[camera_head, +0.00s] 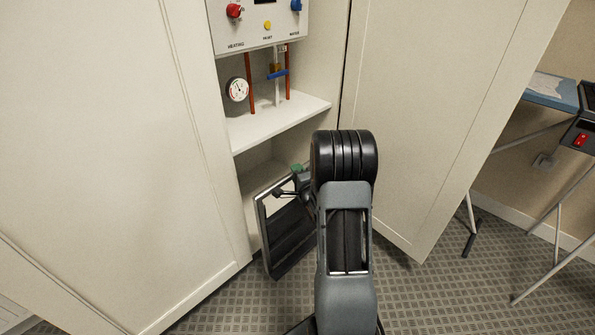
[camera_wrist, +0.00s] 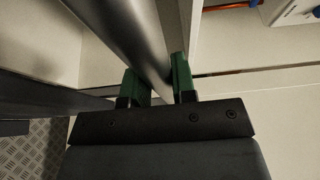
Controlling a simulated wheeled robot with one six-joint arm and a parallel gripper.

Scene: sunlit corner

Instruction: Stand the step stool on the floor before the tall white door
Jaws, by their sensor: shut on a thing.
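The step stool (camera_head: 289,238) has a grey frame and dark treads. It is tilted in front of the open cabinet, left of my arm. I cannot tell whether its lower end touches the floor. My gripper (camera_head: 298,170) is partly hidden by my arm; a bit of green fingertip shows. In the wrist view, the green fingers of my gripper (camera_wrist: 159,80) are shut on a grey tube of the step stool (camera_wrist: 134,35). Tall white door panels stand left (camera_head: 110,130) and right (camera_head: 425,110) of the cabinet opening.
The cabinet holds a white shelf (camera_head: 280,122), a gauge (camera_head: 237,89), pipes and a control panel (camera_head: 262,22). At the right stand thin-legged tables, one with a blue-edged top (camera_head: 551,92). Patterned grey floor (camera_head: 420,295) is clear at the lower right.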

